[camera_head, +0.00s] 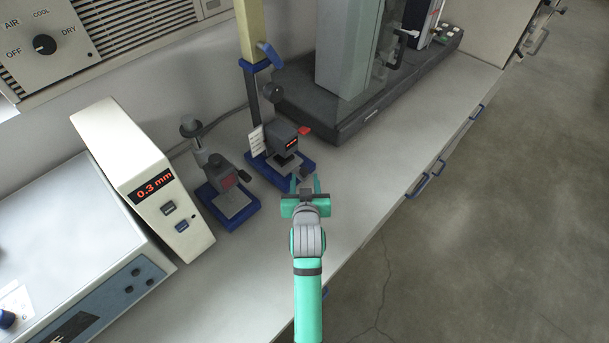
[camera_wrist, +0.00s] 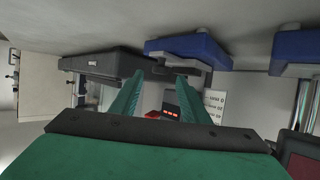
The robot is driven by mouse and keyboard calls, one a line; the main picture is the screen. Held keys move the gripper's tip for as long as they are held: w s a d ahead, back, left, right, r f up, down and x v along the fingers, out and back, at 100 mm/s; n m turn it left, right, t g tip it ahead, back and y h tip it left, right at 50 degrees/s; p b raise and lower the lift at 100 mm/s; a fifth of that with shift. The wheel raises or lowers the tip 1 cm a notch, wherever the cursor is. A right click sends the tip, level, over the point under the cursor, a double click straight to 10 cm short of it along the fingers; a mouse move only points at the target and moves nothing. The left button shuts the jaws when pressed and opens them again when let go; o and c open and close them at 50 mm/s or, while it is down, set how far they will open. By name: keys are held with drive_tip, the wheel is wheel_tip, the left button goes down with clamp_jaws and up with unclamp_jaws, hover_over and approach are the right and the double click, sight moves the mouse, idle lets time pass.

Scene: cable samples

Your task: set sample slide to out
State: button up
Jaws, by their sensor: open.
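In the wrist view, my gripper's two green fingers (camera_wrist: 161,76) are spread apart. The view is turned over, and the gripper body hides the lower part.
A second, smaller tester (camera_head: 226,186) on a blue base stands to the left. A white box (camera_head: 150,180) reading 0.3 mm stands beyond it. A large grey machine (camera_head: 345,60) is behind right. The bench strip (camera_head: 395,140) along the front edge is clear.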

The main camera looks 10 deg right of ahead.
sight(304, 172)
drive_tip(key=shift+x, duration=1.85)
drive_tip(key=shift+c, duration=0.7)
